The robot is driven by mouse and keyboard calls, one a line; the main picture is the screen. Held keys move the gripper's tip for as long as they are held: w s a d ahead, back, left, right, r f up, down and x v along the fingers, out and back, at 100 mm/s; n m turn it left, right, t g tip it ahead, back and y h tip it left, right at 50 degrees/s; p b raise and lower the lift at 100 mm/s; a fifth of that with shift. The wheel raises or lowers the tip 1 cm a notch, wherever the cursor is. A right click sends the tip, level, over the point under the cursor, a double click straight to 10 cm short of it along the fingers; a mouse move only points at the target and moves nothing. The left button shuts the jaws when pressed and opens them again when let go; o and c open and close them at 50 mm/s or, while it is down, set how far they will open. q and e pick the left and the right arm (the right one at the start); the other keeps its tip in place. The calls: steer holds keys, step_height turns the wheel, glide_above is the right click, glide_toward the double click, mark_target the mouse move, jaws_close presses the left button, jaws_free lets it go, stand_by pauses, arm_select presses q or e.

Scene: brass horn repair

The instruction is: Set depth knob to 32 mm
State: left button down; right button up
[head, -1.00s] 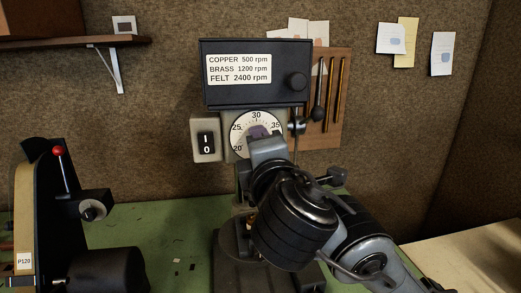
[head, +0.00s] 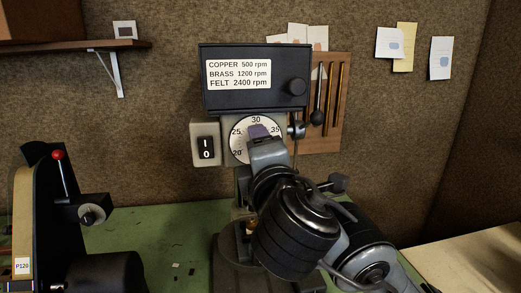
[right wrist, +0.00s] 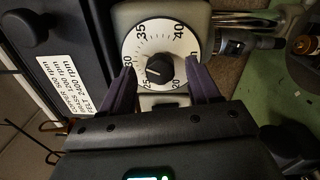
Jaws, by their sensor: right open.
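The knob's exact pointer reading is too small to tell. My right gripper (head: 258,131) is in front of the dial and hides the knob in the head view. In the wrist view its purple fingers (right wrist: 160,76) are open, one on each side of the knob, with gaps visible. My left gripper is not in view.
A black box with an rpm label (head: 238,73) and its own knob (head: 298,87) is above the dial. A switch (head: 206,148) is at its left. A sander with a red-tipped lever (head: 58,155) stands at left.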

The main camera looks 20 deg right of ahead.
steer(key=v, duration=1)
steer(key=shift+s, duration=0.2)
